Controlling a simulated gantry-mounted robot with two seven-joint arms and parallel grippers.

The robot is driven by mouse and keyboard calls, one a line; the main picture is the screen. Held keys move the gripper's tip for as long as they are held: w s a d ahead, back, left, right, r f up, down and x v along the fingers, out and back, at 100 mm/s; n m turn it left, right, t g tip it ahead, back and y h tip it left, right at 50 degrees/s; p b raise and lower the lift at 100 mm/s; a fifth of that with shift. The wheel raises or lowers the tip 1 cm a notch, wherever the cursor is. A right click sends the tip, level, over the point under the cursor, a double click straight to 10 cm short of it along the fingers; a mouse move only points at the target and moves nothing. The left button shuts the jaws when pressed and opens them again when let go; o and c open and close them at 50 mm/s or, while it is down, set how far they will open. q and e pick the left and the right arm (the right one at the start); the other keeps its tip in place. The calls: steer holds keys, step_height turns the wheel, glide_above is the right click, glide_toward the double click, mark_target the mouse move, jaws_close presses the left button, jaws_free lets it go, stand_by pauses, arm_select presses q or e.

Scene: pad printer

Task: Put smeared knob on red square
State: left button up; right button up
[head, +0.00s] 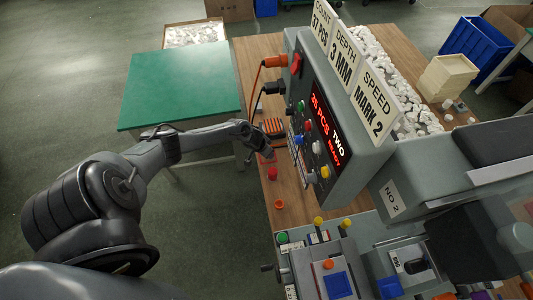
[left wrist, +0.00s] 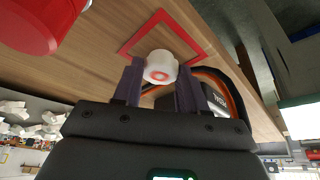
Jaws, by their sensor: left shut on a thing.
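The knob sits between the two dark fingers. The red square (left wrist: 190,32) is a red outline on the wooden table, just beyond the knob in the left wrist view; the knob covers part of it. I cannot tell whether the knob touches the table. In the head view my left gripper (head: 262,147) is over the table's left part, beside the control panel, and the knob is hidden there. My right gripper is not in view.
The grey control box (head: 335,110) and cables crowd the right side. A green table (head: 185,85) lies left.

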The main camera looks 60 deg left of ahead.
arm_select(q)
steer(key=shift+f, duration=0.25)
steer(key=shift+f, duration=0.1)
steer(key=o, duration=1.1)
